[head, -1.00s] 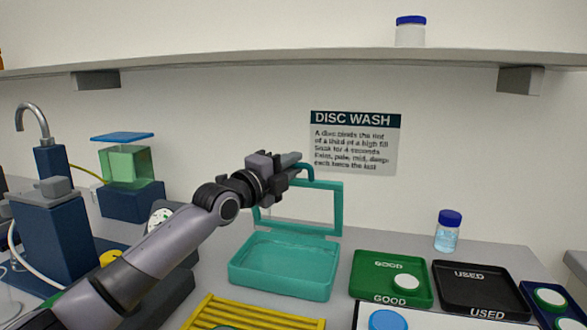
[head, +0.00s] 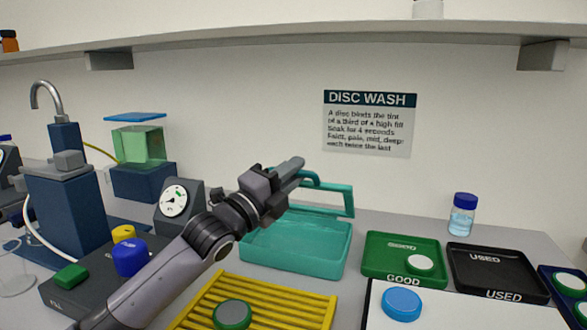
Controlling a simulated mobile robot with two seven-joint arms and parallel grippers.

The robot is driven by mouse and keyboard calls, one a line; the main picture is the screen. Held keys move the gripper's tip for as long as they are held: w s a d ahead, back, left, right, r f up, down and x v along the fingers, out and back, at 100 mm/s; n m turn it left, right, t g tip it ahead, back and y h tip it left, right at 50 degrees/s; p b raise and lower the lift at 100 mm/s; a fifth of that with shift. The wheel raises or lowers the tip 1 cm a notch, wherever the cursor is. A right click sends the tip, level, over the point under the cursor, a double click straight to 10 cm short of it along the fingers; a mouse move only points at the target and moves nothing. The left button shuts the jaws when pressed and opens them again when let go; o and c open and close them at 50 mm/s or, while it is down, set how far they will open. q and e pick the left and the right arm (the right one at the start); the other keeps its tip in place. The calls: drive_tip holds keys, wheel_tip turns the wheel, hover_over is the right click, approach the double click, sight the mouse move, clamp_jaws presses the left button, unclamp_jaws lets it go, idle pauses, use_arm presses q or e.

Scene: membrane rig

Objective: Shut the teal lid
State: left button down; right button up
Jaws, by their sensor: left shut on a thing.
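The teal lid (head: 336,188) is a frame-like panel with a loop handle, hinged at the back of the teal tub (head: 295,259). It is partly lowered, tilted over the rear of the tub, and the tub's front and inside still show. My left gripper (head: 298,173) is shut on the lid's handle at its raised edge. The gripper and wrist hide the left part of the lid. My right gripper is not in view.
A yellow rack (head: 270,305) stands in front of the tub. A green GOOD tray (head: 377,262) and a black USED tray (head: 484,262) lie to the right. A dial gauge (head: 174,201) and a control box with buttons (head: 92,284) stand left. A shelf (head: 300,43) runs above.

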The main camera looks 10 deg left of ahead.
use_arm(q)
drive_tip(key=shift+f, duration=0.1)
drive_tip(key=c, duration=1.4)
unclamp_jaws()
drive_tip(key=v, duration=0.7)
drive_tip(key=shift+b, duration=0.4)
drive_tip(key=shift+s+a+r, duration=0.15)
drive_tip(key=shift+r, duration=0.1)
